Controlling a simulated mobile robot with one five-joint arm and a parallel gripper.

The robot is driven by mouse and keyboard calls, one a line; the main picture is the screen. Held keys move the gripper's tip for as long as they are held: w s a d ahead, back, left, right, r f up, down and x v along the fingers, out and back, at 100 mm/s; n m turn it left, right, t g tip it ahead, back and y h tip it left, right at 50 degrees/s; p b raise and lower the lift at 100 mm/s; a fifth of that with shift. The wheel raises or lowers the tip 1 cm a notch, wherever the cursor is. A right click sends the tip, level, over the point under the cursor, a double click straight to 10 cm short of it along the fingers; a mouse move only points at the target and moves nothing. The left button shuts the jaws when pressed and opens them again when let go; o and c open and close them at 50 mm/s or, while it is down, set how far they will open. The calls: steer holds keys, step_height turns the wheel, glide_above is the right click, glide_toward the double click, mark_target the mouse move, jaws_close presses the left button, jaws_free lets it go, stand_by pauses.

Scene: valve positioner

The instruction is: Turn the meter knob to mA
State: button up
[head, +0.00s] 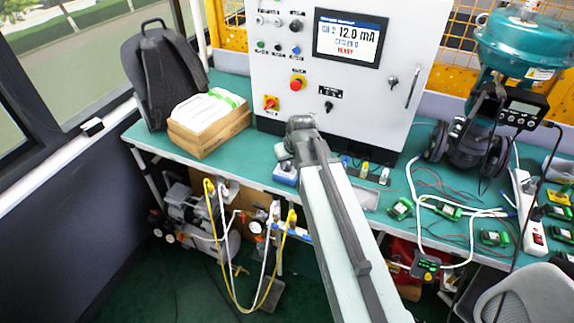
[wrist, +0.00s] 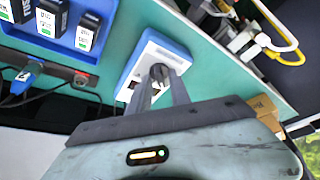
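The meter, a small blue-edged box with a white face (wrist: 150,56), lies in the upper middle of the wrist view. Its dark round knob (wrist: 159,71) is on the white face. My gripper (wrist: 161,80) has its two grey fingers apart, with the tips close to either side of the knob. I cannot tell whether they touch it. The setting marks on the face are too small to read. In the head view the meter (head: 286,174) sits on the green bench beside the end of my arm, which hides my gripper there.
A white control cabinet (head: 340,110) stands behind the meter; its screen (head: 350,38) reads 12.0 mA. Small labelled modules (wrist: 67,22) and a power strip (wrist: 50,70) lie left in the wrist view. A box with papers (head: 208,125) is left on the bench.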

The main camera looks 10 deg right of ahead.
jaws_close()
steer(key=shift+m, duration=0.3)
steer(key=m+h, duration=0.1)
steer(key=m, duration=0.3)
steer(key=shift+a+h, duration=0.2)
steer(key=shift+h, duration=0.2)
steer(key=shift+w+a+m+g+h, duration=0.15)
steer(key=shift+m+h, duration=0.25)
steer(key=shift+m, duration=0.65)
steer(key=shift+s+d+m+g+h, duration=0.15)
steer(key=shift+m+h, duration=0.25)
steer(key=shift+m, duration=0.65)
steer(key=shift+w+a, duration=0.1)
steer(key=shift+o, duration=1.9)
jaws_free()
